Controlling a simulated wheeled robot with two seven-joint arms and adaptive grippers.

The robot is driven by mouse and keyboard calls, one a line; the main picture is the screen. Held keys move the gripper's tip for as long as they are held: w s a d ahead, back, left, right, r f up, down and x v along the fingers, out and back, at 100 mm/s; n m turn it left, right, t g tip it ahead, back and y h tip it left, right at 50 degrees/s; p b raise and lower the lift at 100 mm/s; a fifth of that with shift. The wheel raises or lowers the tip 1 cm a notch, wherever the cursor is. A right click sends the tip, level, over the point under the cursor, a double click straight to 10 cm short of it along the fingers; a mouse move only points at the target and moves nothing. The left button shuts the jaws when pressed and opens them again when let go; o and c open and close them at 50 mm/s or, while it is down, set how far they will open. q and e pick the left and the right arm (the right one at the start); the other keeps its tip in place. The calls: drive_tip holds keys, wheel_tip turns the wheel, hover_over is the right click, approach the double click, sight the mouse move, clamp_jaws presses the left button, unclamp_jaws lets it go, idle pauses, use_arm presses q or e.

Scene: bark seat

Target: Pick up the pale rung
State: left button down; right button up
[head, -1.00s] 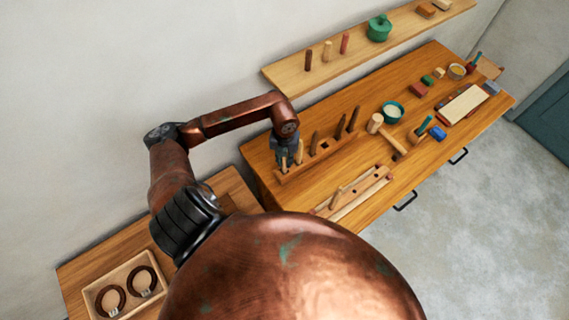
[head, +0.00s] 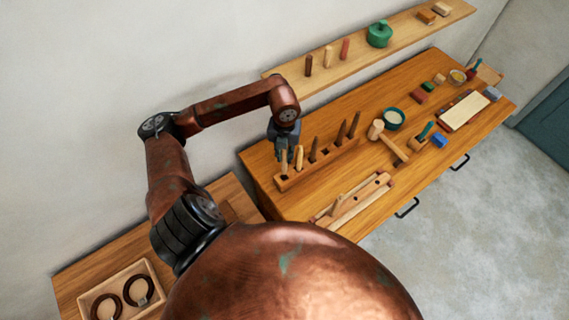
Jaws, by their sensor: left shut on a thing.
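A wooden rack (head: 322,166) stands at the near left of the workbench with several upright rungs. My left gripper (head: 285,152) points down over the rack's left end and is shut on a pale rung (head: 284,163). The rung is upright at the leftmost place; whether its foot is clear of the rack I cannot tell. Another light tan rung (head: 299,158) stands just right of it. Darker brown rungs (head: 314,149) stand farther right in the rack. My right gripper is not in view.
A wooden rail frame (head: 362,200) with a short upright peg (head: 337,204) lies in front of the rack. A mallet (head: 392,144) and a teal bowl (head: 393,117) are to the right. A wall shelf (head: 412,36) runs behind.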

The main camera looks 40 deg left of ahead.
use_arm(q)
wheel_tip(320, 180, up, 9)
drive_tip(key=shift+r+b, duration=0.2)
drive_tip(key=shift+b, duration=0.5)
drive_tip(key=shift+r, duration=0.7)
drive_tip(key=shift+r+p, duration=2)
drive_tip(key=shift+r, duration=1.1)
drive_tip(key=shift+f, duration=0.1)
